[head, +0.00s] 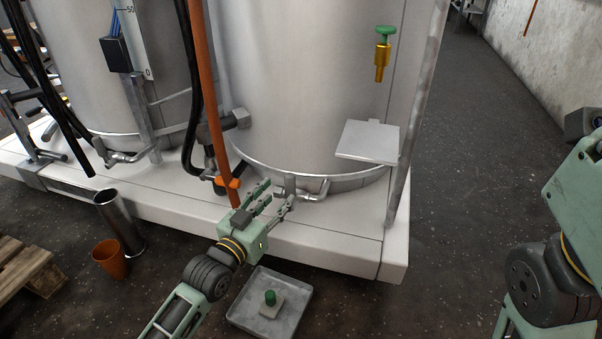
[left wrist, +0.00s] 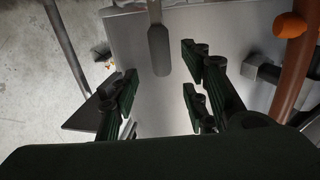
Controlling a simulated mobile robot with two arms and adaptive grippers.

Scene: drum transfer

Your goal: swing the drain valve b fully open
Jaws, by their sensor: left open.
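The drain valve b appears to be the metal valve and bent pipe (head: 315,190) at the foot of the right tank; no letter is readable on it. My left gripper (head: 276,195) is at this outlet, its open fingers pointing toward the tank. In the left wrist view a flat grey lever with a rounded end (left wrist: 158,50) hangs between the spread fingers of the left gripper (left wrist: 158,88), with gaps on both sides. The fingers hide part of the valve in the head view. My right arm shows at the right edge, but its gripper is out of view.
An orange pipe (head: 203,90) and black hoses stand close left of the left gripper. A grey tray (head: 245,318) with a green-knobbed item (head: 270,297) lies below. A metal cylinder (head: 120,222) and an orange cup (head: 110,260) stand left. The floor at right is clear.

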